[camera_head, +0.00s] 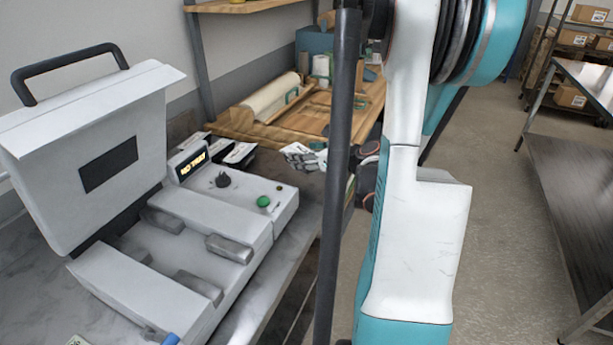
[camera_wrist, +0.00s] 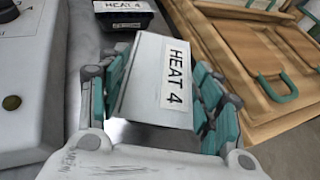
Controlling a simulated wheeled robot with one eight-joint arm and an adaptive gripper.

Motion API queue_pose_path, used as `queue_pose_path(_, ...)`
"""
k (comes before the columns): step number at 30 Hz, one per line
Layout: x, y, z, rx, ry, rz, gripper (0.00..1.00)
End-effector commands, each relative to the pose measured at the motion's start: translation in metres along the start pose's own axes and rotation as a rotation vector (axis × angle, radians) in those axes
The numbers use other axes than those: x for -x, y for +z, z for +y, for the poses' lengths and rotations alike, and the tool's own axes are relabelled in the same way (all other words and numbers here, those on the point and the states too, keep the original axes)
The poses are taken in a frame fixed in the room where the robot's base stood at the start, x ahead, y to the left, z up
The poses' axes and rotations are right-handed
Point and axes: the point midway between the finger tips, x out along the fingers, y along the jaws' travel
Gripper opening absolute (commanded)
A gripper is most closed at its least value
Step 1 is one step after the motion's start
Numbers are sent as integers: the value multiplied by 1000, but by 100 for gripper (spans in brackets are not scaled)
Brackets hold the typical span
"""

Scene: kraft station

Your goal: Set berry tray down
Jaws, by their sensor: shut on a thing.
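My gripper (camera_wrist: 163,98) is shut on a tray with a white top (camera_wrist: 146,78) labelled "HEAT 4", between its teal-padded fingers in the wrist view. I take this as the berry tray, but its contents are hidden. In the head view my gripper (camera_head: 303,158) is partly hidden behind a dark pole and my arm, right of the sealing machine. The held tray is not clear there. Whether its underside touches the counter cannot be told.
The grey machine (camera_head: 85,205) has its lid raised, an empty bed and a "NO TRAY" display (camera_head: 193,165). Another "HEAT 4" tray (camera_wrist: 123,8) stands beyond the held one. A wooden board (camera_wrist: 262,62) with teal handles lies to the right. Shelving (camera_head: 580,40) stands far right.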

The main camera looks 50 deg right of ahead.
Motion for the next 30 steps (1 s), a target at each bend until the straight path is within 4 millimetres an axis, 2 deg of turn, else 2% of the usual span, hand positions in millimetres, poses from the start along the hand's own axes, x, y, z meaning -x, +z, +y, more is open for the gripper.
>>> queue_pose_path(7,-7,-16,0,0,0,0,32)
queue_pose_path(15,-20,-48,0,0,0,0,32)
queue_pose_path(26,-21,-51,0,0,0,0,32)
queue_pose_path(27,-21,-50,0,0,0,0,64)
queue_pose_path(29,-21,-50,0,0,0,0,78)
queue_pose_path(30,-21,-50,0,0,0,0,79)
